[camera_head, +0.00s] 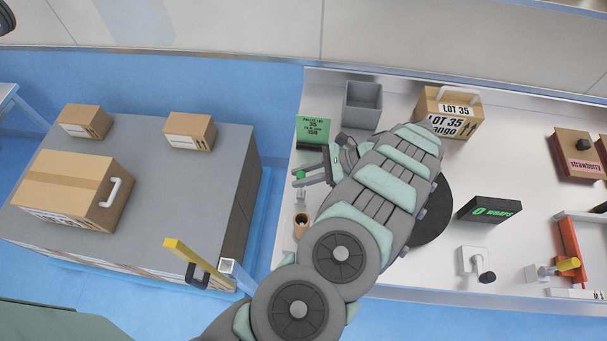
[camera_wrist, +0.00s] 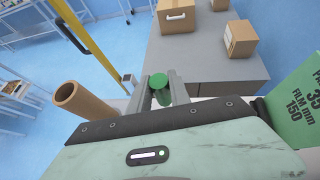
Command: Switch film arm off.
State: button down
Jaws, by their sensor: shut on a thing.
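My gripper (camera_head: 312,176) points left over the left end of the white bench. It is shut on a green round knob (camera_head: 299,175); in the wrist view the green knob (camera_wrist: 158,82) sits between the two grey fingertips (camera_wrist: 160,90). A small pale post (camera_head: 300,196) shows just below the knob in the head view; I cannot tell whether they are joined. A yellow bar (camera_head: 199,264) slants beside the bench's left edge; it also shows in the wrist view (camera_wrist: 83,38). No label tells which part is the film arm.
A brown tube (camera_head: 301,222) stands close by my gripper. A green sign (camera_head: 315,130) and a grey bin (camera_head: 362,104) are behind it. A black "0 WRAPS" display (camera_head: 489,209) stands to the right. Boxes (camera_head: 74,188) sit on a grey-topped pallet load (camera_head: 140,143) at left.

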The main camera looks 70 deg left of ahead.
jog(key=c, duration=1.2)
grip_release()
jog(key=b+v, duration=0.8)
jog(key=v, duration=0.2)
jog(key=shift+w+d, duration=0.2)
jog(key=shift+w, duration=0.2)
jog(key=shift+r, duration=0.15)
